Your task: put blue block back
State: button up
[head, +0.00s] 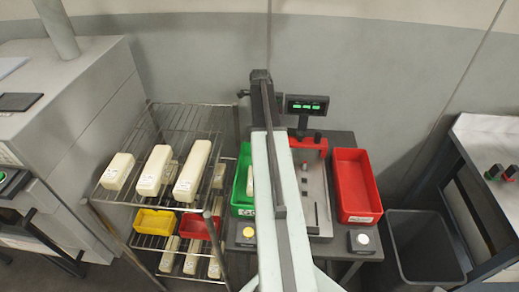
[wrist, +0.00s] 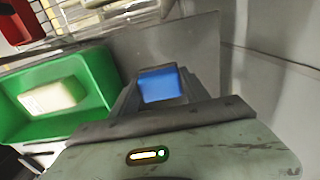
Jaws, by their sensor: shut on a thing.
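In the wrist view, my gripper (wrist: 158,97) is shut on the blue block (wrist: 160,83), which shows between the fingers. The green bin (wrist: 75,128) is to the left of the gripper, with a pale block (wrist: 52,97) lying in it. The block is apart from the bin. In the head view, my arm covers the gripper and the blue block. The green bin (head: 242,180) shows partly behind the arm, on the bench.
A red bin (head: 354,185) stands at the bench's right. A scale display (head: 307,104) and a red-topped fixture (head: 309,143) stand behind and beside my arm. A wire rack (head: 150,145) with pale blocks (head: 193,170) is on the left. A dark waste bin (head: 423,247) is at right.

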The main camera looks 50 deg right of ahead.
notch_tip(320, 180, down, 6)
jog(key=b, duration=0.4)
jog(key=shift+r, duration=0.55)
jog(key=shift+f, duration=0.25)
jog(key=o, duration=1.2)
jog(key=shift+r, duration=0.1)
notch_tip(320, 180, up, 13)
jog(key=p, duration=1.2)
jog(key=shift+f+p, duration=0.2)
jog(key=shift+p, duration=0.15)
jog(key=shift+f, duration=0.1)
